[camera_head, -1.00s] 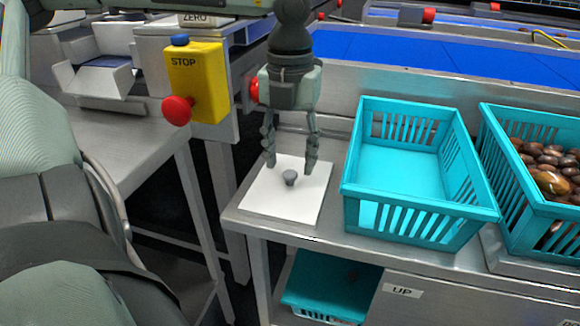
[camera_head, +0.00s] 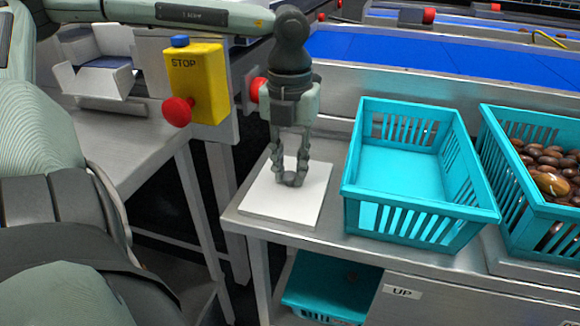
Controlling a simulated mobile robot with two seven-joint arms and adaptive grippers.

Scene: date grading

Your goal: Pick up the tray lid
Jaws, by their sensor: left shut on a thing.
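The tray lid (camera_head: 268,203) is a flat white panel with a small grey knob (camera_head: 292,180) in its middle. It lies at the left end of the steel table. My left gripper (camera_head: 291,180) points down over the lid, and its fingers are shut on the knob, which they mostly hide. The lid looks flat; I cannot tell whether it is clear of the table. My right gripper is not in view.
An empty turquoise crate (camera_head: 398,222) stands just right of the lid. Another turquoise crate (camera_head: 548,215) with brown dates stands further right. A yellow stop box (camera_head: 197,85) with a red button is at the upper left. A blue conveyor (camera_head: 400,50) runs behind.

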